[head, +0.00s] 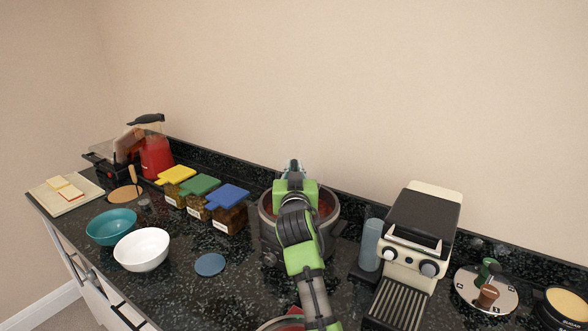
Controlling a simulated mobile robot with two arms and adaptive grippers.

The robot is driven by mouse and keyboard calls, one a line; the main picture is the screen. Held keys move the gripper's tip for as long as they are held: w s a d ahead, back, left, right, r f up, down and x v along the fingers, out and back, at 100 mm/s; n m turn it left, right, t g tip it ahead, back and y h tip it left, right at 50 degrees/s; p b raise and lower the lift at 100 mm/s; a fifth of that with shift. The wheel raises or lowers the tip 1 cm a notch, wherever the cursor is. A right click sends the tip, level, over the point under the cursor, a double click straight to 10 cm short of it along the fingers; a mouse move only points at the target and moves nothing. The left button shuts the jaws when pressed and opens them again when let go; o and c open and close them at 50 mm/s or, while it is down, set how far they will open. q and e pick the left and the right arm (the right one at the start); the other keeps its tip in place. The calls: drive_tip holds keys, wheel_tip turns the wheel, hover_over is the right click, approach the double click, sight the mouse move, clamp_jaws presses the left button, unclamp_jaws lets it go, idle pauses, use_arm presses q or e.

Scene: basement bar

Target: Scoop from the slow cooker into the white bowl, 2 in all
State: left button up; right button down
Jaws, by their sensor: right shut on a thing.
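The slow cooker (267,238) is a dark grey round pot at the middle of the counter, open at the top with reddish contents. The white bowl (142,257) stands upright on the counter to its left and looks empty. My right gripper (294,172) is over the slow cooker, reached by a green and grey arm that covers much of the opening. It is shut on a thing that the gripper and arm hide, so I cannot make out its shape. My left gripper is not in view.
A teal bowl (111,226) stands left of the white bowl. Several spice boxes with coloured lids, such as the blue-lidded box (228,213), stand behind. A blue disc (210,264) lies left of the cooker. A coffee machine (415,240) stands close on the right.

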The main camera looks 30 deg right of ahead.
drive_tip(key=shift+r+p, duration=5.1)
drive_tip(key=shift+r, duration=1.35)
